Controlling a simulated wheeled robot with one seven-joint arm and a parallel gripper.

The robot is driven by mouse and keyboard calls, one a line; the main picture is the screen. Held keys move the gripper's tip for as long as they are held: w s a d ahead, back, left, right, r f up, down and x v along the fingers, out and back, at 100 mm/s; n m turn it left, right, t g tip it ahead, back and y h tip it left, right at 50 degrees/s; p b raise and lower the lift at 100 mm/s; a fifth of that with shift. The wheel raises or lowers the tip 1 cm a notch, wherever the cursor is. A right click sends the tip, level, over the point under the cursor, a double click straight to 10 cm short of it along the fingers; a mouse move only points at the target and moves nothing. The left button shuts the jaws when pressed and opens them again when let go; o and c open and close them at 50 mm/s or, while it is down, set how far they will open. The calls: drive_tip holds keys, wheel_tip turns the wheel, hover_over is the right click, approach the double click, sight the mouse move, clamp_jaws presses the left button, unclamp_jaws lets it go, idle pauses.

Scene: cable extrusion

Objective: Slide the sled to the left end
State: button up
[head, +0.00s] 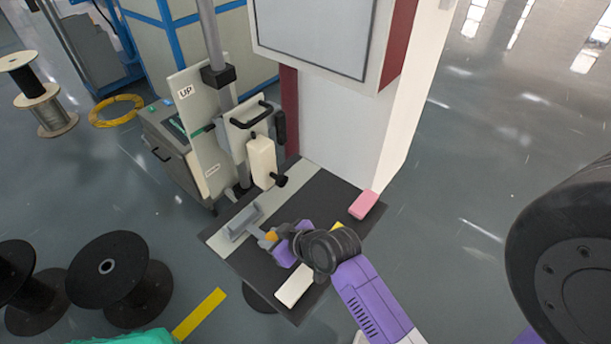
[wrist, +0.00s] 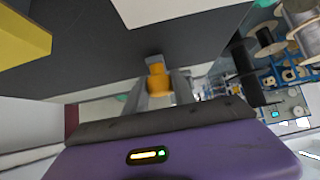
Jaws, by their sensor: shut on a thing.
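The sled (head: 241,224) is a small grey angled piece on the dark work table, over a pale strip and near the table's left edge in the head view. An orange knob (head: 269,236) sticks out from it toward my arm. My gripper (head: 272,238) is shut on this knob from the right side. In the wrist view the orange knob (wrist: 158,84) sits between my two fingers (wrist: 160,88), with a small grey part beyond it. The sled's underside and its contact with the strip are hidden.
A pink block (head: 363,204), a white block (head: 294,286) and a partly hidden yellow block (head: 337,226) lie on the table (head: 325,195). A cream unit with a black knob (head: 262,162) stands behind the sled. Black spools (head: 118,275) stand on the floor at left.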

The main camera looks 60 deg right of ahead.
drive_tip(key=shift+w+a, duration=0.2)
drive_tip(key=shift+a, duration=0.65)
drive_tip(key=shift+w+a, duration=0.2)
drive_tip(key=shift+a, duration=0.6)
drive_tip(key=o, duration=1.1)
drive_tip(key=shift+r, duration=4)
